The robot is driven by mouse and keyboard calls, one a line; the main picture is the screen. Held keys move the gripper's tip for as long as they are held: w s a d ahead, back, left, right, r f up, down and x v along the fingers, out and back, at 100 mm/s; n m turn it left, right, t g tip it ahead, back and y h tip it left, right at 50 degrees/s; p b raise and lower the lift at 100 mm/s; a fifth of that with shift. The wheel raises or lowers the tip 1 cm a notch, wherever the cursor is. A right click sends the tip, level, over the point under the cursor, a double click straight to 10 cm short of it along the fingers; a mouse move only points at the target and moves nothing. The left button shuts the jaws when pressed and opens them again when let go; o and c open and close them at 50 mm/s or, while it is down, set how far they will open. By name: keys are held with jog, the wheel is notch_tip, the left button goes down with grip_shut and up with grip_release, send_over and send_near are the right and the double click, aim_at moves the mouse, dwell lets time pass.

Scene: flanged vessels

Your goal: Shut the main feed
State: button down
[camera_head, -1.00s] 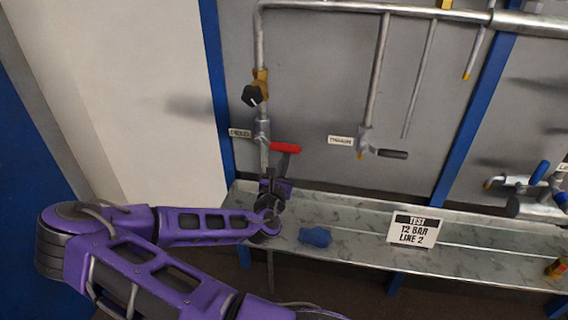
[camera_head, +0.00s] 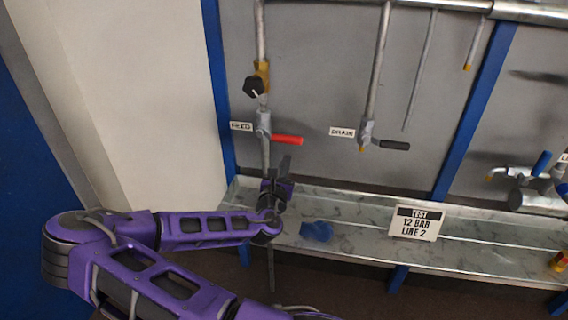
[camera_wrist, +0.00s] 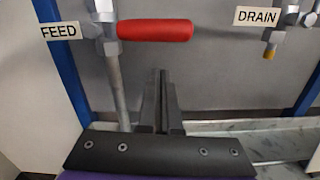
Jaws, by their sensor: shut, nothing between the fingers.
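The feed valve's red lever (camera_head: 287,140) points right, crosswise to its vertical pipe (camera_head: 265,152), beside the FEED label (camera_head: 241,127). In the wrist view the red lever (camera_wrist: 155,30) lies across the top, right of the FEED label (camera_wrist: 60,31). My gripper (camera_head: 285,163) is below the lever and apart from it. In the wrist view my gripper (camera_wrist: 160,75) has its fingers together with nothing between them, pointing up towards the lever. A black knob (camera_head: 254,87) sits on the brass fitting above the feed valve.
A DRAIN label (camera_head: 342,132) and a valve with a dark lever (camera_head: 394,145) are to the right. A metal trough (camera_head: 355,240) runs below, holding a blue cloth-like item (camera_head: 316,231) and a TEST 12 BAR LINE 2 sign (camera_head: 416,223). Blue uprights (camera_head: 466,115) frame the panel.

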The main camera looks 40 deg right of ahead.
jog(key=f+v, duration=0.1)
jog(key=v, duration=0.9)
